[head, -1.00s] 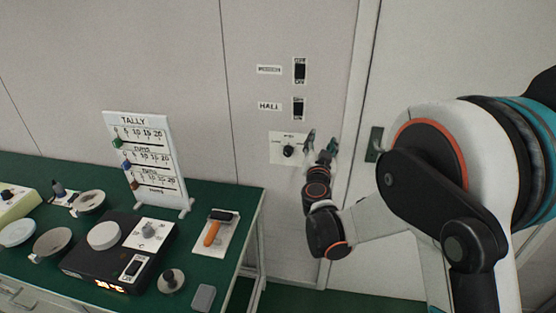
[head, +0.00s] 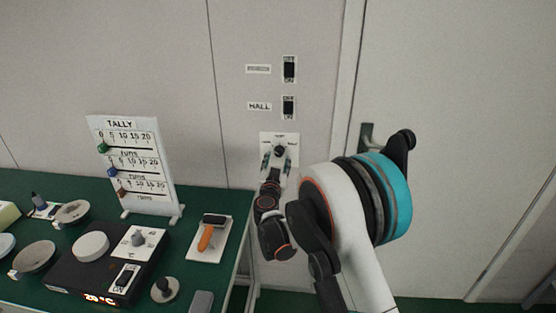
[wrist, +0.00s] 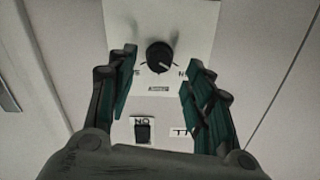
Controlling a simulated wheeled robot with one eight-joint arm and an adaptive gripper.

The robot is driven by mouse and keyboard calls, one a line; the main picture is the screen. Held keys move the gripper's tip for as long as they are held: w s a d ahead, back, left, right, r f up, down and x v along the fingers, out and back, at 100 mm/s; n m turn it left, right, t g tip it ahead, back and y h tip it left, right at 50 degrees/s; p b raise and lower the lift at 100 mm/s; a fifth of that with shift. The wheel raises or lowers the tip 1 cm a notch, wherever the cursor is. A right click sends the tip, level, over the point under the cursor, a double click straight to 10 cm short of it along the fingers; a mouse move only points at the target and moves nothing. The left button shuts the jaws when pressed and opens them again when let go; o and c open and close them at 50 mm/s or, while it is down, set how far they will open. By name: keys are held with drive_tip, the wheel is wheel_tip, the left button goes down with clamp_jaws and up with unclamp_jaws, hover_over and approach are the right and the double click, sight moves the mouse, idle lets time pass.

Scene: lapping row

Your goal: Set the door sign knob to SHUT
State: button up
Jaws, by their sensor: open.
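The door sign knob (head: 280,150) is a black round dial on a white plate (head: 267,140) on the wall, below the HALL switch. In the wrist view the knob (wrist: 160,57) sits between the two fingers, with small labels partly visible at its sides and below it. The labels are too small and partly covered to read, and I cannot tell which one the knob points to. My gripper (head: 276,161) is open in front of the plate, its fingers apart on either side of the knob; no contact shows.
The HALL switch (head: 288,108) and another switch (head: 289,69) are above the plate. A door with a handle (head: 366,137) is at right.

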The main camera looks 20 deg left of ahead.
sight(279, 154)
drive_tip(key=shift+b+x, duration=0.5)
drive_tip(key=shift+x, duration=1.85)
drive_tip(key=c, duration=1)
